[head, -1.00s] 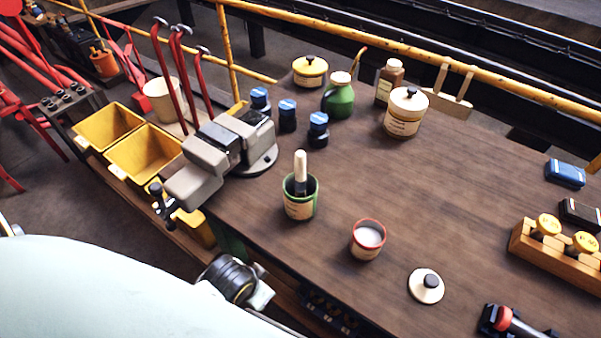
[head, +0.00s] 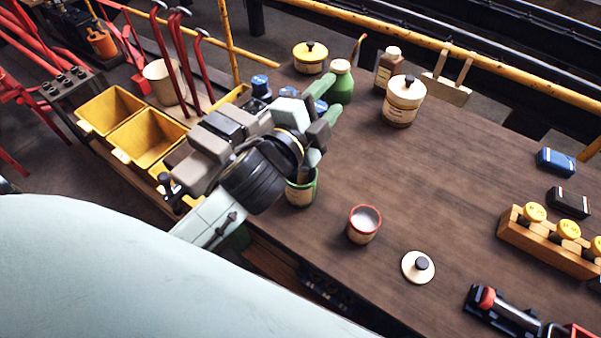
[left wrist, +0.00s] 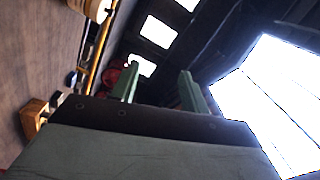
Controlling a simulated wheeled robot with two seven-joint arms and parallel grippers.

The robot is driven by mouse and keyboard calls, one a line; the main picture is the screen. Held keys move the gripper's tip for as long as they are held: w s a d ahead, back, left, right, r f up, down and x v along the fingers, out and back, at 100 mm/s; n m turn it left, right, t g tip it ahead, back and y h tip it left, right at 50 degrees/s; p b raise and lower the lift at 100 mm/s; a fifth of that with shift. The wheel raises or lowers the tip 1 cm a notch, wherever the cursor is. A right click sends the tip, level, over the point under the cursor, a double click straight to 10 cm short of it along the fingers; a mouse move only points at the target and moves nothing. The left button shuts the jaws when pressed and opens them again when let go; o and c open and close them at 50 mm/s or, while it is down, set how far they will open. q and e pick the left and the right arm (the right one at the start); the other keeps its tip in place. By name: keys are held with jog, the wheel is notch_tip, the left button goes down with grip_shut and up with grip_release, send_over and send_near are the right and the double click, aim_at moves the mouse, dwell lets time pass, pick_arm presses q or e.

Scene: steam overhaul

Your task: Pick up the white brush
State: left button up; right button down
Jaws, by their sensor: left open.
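The white brush is hidden in the head view behind my left gripper (head: 322,122). The green cup (head: 301,193) that held it upright shows only in part, below the gripper, near the table's front edge. My left gripper is open and stands above the cup. In the left wrist view its two green fingers (left wrist: 160,88) are apart with nothing seen between them, and no brush shows there. My right gripper is not in view.
A red-rimmed cup (head: 364,226) and a loose lid (head: 418,267) lie to the right.

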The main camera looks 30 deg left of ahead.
pick_arm(q)
jog(key=s+d+r+m+g+h, duration=0.1)
jog(key=d+r+m+h, duration=0.6)
jog(key=m, duration=0.4)
jog(key=s+d+r+m+g+h, duration=0.15)
jog(key=d+r+m+h, duration=0.35)
jog(key=m+h, duration=0.5)
jog(key=s+d+m+g+h, duration=0.3)
jog(key=s+d+m+g, duration=0.2)
jog(key=m+g, duration=0.9)
jog(key=m+g+y, duration=0.2)
jog(key=m+y, duration=2)
send_over(301, 179)
notch_tip(301, 179, down, 14)
jog(key=shift+f+p, duration=1.4)
jog(key=shift+f, duration=5.3)
grip_shut()
grip_release()
